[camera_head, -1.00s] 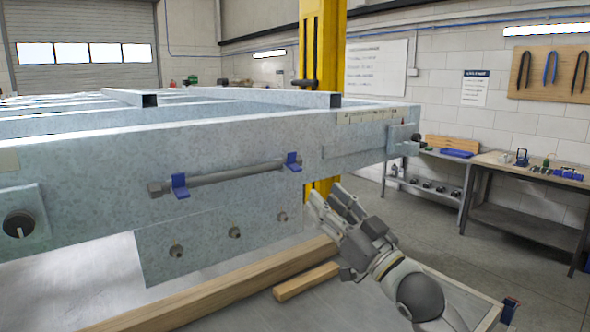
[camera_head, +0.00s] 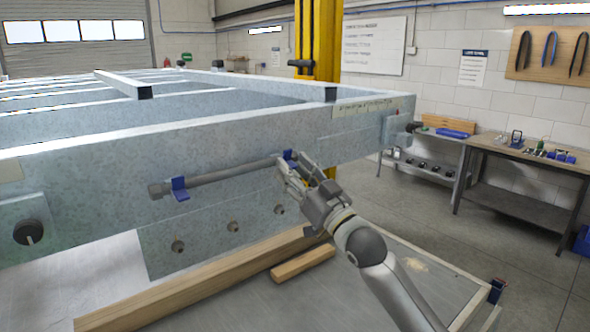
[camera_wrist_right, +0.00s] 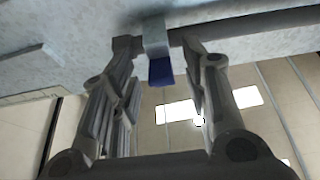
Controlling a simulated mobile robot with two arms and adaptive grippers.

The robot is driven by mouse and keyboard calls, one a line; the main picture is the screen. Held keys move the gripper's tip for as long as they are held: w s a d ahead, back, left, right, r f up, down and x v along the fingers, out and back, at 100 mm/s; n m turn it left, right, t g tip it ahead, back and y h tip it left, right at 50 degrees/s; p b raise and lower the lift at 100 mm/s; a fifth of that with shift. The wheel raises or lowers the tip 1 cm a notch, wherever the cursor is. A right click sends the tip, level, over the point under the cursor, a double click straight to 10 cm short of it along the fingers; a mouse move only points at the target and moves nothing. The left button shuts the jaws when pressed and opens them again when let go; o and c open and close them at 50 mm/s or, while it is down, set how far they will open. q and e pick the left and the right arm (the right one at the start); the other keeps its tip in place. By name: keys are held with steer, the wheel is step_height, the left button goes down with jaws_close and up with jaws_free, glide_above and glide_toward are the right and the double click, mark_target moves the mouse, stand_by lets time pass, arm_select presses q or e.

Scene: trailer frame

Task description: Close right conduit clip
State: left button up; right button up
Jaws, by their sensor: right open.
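The right conduit clip (camera_head: 288,155) is a small blue clip at the right end of the grey conduit (camera_head: 232,172) on the side of the galvanized trailer frame (camera_head: 90,180). My right gripper (camera_head: 284,173) is at this clip and partly covers it. In the right wrist view the right gripper (camera_wrist_right: 160,58) is open, with the blue clip (camera_wrist_right: 160,70) between its fingertips; I cannot tell whether they touch it. The left conduit clip (camera_head: 180,188) is blue too and sits near the conduit's left end. My left gripper does not show.
A round dark knob (camera_head: 28,232) is on a plate at the frame's left. Wooden beams (camera_head: 200,285) lie below the frame on a grey surface. A yellow column (camera_head: 322,40) stands behind. Workbenches (camera_head: 530,160) stand at the right, with open floor before them.

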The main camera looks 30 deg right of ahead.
jaws_close()
